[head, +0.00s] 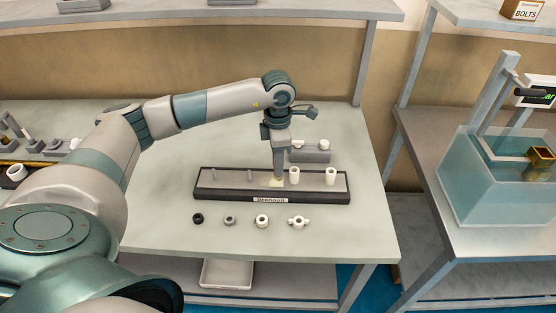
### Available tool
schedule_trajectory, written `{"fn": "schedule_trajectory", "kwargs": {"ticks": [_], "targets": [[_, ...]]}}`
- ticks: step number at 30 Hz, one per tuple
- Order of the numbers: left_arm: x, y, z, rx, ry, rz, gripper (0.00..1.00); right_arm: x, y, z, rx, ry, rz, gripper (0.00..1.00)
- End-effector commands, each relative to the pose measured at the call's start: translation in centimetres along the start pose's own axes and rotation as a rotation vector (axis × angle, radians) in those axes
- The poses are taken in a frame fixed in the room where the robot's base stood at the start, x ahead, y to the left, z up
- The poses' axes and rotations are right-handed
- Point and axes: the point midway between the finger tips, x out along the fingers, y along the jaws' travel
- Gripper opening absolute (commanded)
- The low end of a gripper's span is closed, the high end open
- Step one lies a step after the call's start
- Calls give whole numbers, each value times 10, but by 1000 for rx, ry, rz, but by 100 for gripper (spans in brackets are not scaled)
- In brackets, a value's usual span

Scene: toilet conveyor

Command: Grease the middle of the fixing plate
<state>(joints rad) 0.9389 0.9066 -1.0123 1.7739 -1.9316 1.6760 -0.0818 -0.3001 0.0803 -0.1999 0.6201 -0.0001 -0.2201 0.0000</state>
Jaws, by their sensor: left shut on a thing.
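The fixing plate (228,184) is a long grey plate with a dark rim on the table. Two short pins stand on its left part and two white cylinders (331,176) on its right part. My left gripper (279,146) points straight down over the plate's middle. It is shut on a narrow grey tool (279,163), whose pale lower end is at or just above the plate, left of the nearer white cylinder. I cannot tell whether it touches. The gripper and tool hide part of the plate's middle. My right gripper is out of view.
Several small ring-like parts (262,221) lie in a row in front of the plate. A grey block with white pieces (312,155) stands behind it. More parts sit at the far left. A water tank (480,190) stands on another table at right.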

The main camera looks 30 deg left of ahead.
Motion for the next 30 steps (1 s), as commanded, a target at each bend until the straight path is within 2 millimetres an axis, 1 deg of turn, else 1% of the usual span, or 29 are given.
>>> {"fn": "schedule_trajectory", "kwargs": {"ticks": [1,6,19,30], "targets": [[1,-4,-1,2,2,-2,0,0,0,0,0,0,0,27],[2,-9,-2,1,3,-2,0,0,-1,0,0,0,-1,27],[3,-12,-3,3,4,-4,0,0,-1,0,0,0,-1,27],[1,-27,-6,3,4,-4,0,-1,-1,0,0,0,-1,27]]}}
